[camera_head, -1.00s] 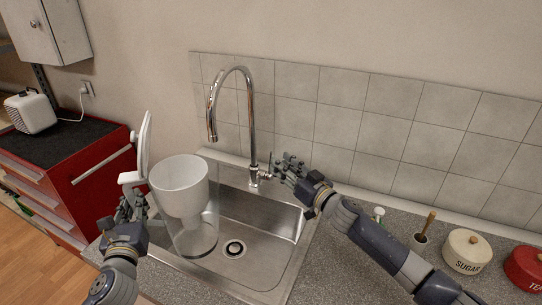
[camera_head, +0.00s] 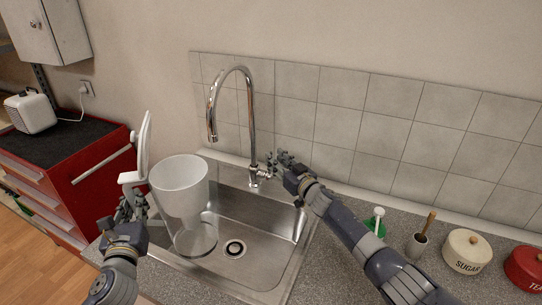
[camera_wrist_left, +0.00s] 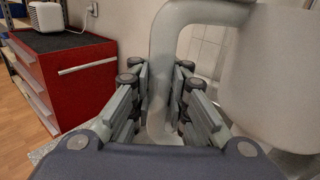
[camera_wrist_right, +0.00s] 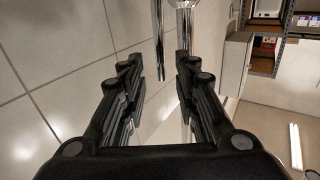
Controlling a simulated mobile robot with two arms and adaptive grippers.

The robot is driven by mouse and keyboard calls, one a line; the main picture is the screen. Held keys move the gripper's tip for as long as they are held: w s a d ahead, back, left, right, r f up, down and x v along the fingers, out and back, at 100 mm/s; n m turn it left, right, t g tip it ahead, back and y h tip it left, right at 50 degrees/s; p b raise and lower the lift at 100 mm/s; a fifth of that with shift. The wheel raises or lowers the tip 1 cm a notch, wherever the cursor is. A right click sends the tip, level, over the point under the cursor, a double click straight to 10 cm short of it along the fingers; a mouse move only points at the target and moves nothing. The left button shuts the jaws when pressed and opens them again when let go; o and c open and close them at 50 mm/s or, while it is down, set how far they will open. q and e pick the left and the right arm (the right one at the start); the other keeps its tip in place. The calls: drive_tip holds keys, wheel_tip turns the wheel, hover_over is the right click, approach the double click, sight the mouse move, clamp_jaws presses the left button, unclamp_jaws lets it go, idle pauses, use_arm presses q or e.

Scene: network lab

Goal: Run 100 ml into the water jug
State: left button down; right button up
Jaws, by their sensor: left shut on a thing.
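The water jug (camera_head: 194,240) is clear, with a white funnel-like insert (camera_head: 180,185) and a white lid (camera_head: 145,145) raised at its left. It stands upright in the left part of the sink, under or near the spout. Its water level cannot be made out. My left gripper (camera_head: 130,205) is shut on the jug's white handle, seen between the fingers in the left wrist view (camera_wrist_left: 160,90). My right gripper (camera_head: 277,163) is open beside the tap's (camera_head: 251,120) lever (camera_head: 265,174). Its fingers stand apart in the right wrist view (camera_wrist_right: 160,75), chrome tap parts beyond them. No water stream shows.
The steel sink (camera_head: 262,235) has a bare drain right of the jug. A green bottle (camera_head: 375,224), a brush holder (camera_head: 417,245), a sugar tin (camera_head: 466,252) and a red tin (camera_head: 525,270) stand on the right counter. A red cabinet (camera_head: 75,180) is at left.

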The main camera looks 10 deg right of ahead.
sight(271, 173)
drive_tip(key=shift+x, duration=1.8)
drive_tip(key=shift+a, duration=0.1)
clamp_jaws()
